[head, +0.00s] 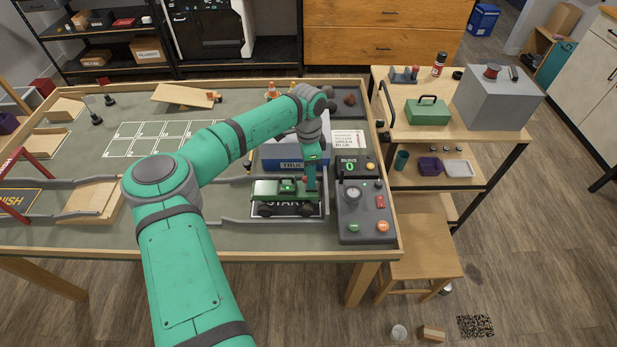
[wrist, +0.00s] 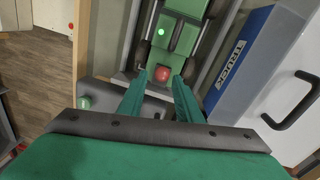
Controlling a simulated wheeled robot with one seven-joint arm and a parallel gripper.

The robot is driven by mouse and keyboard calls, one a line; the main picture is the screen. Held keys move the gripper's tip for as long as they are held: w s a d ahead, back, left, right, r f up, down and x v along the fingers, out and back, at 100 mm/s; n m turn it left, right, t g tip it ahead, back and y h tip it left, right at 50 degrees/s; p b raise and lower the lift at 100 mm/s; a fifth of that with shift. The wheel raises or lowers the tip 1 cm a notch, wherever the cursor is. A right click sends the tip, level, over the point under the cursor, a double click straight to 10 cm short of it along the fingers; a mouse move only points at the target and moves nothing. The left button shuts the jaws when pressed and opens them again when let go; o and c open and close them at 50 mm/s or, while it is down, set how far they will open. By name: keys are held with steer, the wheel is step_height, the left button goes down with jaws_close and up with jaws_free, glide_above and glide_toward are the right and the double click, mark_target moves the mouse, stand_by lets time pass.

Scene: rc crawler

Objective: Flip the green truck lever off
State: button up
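The green truck (head: 275,189) stands on the black start mat (head: 262,212) at the right end of the play table. The truck also fills the top middle of the wrist view (wrist: 183,38), with a lit green light (wrist: 161,32) on it. A round red knob (wrist: 162,74), which looks like the lever's tip, stands at the near end of the truck. My gripper (wrist: 160,80) points down at the truck bed. Its two fingers are apart, one on each side of the red knob; I cannot tell if they touch it. In the head view my gripper (head: 311,184) hides part of the truck bed.
A blue box marked TRUCK (wrist: 245,50) with a black handle is close beside the truck. A grey control panel (head: 350,212) with a gauge and buttons is just right of the mat. Grey rails (head: 180,221) run to the left.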

steer(key=shift+a+f, duration=0.35)
steer(key=shift+f, duration=0.3)
jaws_close()
